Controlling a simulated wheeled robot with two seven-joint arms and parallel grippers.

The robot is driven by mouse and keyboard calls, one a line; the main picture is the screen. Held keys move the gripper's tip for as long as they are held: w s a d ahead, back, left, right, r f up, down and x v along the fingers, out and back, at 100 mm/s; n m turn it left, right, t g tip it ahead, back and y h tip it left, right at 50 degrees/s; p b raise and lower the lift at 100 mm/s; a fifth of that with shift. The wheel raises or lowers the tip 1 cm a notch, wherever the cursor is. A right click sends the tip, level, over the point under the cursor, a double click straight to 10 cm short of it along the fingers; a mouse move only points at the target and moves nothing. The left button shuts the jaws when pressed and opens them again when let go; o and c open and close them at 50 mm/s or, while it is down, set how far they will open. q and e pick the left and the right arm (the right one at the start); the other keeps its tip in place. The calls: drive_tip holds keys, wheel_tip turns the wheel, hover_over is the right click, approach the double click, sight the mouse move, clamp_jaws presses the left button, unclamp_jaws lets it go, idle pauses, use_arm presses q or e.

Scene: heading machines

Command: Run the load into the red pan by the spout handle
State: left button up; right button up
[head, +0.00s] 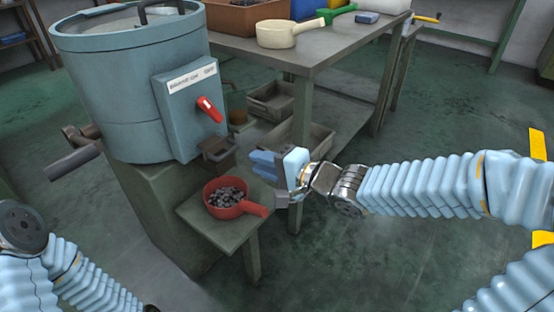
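The red pan (211,208) stands on a small shelf below the machine, its handle (255,209) pointing right. Dark small lumps, the load (228,195), lie in it. The brown metal spout (217,150) sticks out of the machine just above and behind the pan. A red-gripped lever (209,108) sits tilted on the box above the spout. My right gripper (264,165) is to the right of the spout, above the pan's handle, its blue fingers pointing left. It seems to touch nothing; the finger gap cannot be made out. My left arm shows at lower left, its gripper out of view.
The blue-grey drum (120,100) has a crank (75,163) on its left. The small shelf (212,232) leaves little room around the pan. Behind, a workbench (330,45) carries a cream pan (276,34) and a green scoop (335,14).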

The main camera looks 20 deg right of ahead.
drive_tip(key=v, duration=0.4)
drive_tip(key=shift+s+d, duration=0.1)
drive_tip(key=shift+s, duration=0.05)
wheel_tip(320, 180, down, 32)
drive_tip(key=s+d+n+g+h, duration=0.2)
drive_tip(key=n+g+h, duration=0.25)
drive_tip(key=g, duration=0.25)
drive_tip(key=s+a+f+n+g+p, duration=0.25)
drive_tip(key=s+f+g, duration=0.35)
drive_tip(key=s+f, duration=0.7)
wheel_tip(320, 180, up, 9)
drive_tip(key=w+a+n+t+p, duration=0.1)
drive_tip(key=w+a+n+p, duration=0.1)
drive_tip(key=p, duration=0.2)
drive_tip(key=shift+w+a, duration=0.3)
drive_tip(key=shift+w, duration=0.1)
